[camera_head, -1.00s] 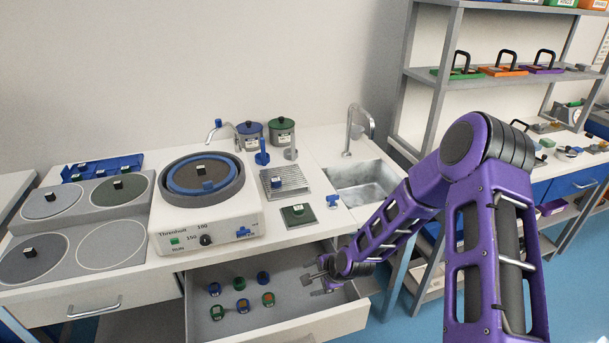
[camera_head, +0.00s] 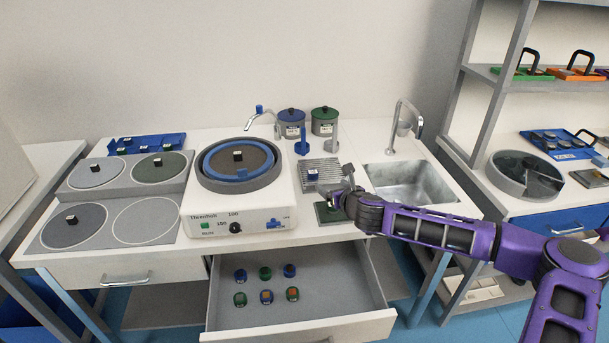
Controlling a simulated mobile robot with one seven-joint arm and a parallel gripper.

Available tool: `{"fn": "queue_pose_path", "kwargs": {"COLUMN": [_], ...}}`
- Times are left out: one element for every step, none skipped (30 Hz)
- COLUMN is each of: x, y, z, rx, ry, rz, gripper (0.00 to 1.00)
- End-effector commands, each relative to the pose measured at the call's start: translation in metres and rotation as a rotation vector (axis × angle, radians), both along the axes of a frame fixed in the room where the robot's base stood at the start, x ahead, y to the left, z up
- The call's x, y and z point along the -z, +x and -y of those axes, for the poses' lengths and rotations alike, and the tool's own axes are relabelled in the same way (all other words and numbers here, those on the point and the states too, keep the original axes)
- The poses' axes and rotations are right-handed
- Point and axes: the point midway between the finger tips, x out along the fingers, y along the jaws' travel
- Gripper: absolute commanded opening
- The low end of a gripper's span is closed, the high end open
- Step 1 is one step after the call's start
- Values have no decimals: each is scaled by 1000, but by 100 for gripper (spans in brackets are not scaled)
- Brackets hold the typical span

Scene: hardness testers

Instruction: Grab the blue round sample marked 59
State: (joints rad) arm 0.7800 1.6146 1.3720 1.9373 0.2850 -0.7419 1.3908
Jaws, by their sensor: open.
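Small round samples stand in two rows in the open drawer (camera_head: 300,308). My gripper (camera_head: 338,194) is open, over the counter by the green plate (camera_head: 326,213), behind and right of the drawer samples. My wrist hides part of the plate.
A round polishing machine (camera_head: 240,205) stands left of the rack. The sink (camera_head: 412,183) lies right of my gripper, and a tap (camera_head: 403,125) rises behind it. Green-bodied samples (camera_head: 265,273) share the drawer. The drawer's right part is clear.

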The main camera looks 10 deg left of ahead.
Motion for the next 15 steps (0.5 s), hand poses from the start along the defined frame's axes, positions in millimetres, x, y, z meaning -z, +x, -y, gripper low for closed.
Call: {"fn": "queue_pose_path", "kwargs": {"x": [5, 7, 11, 13, 15, 18, 20, 23, 26, 27, 29, 32, 34, 35, 37], "y": [8, 13, 20, 25, 30, 37, 42, 46, 53, 57, 62, 67, 71, 74, 78], "z": [-6, -8, -12, -14, -17, -20, -22, -25, -28, -30, -32, -34, -36, -38, -39], "rx": [-1, -1, -2, -4, -3, -3, -4, -4, -4, -4, -4, -4, -4, -5, -5], "ry": [-1, -1, -1, -1, -2, -1, -1, -1, -1, -2, -2, -3, -3, -2, -2], "rz": [-1, -1, -1, -1, 0, 0, -1, -1, -1, 0, 0, 0, 0, 0, 0], "gripper": [83, 83, 83, 83, 83, 83, 83, 83, 83, 83, 83, 83, 83, 83, 83]}}
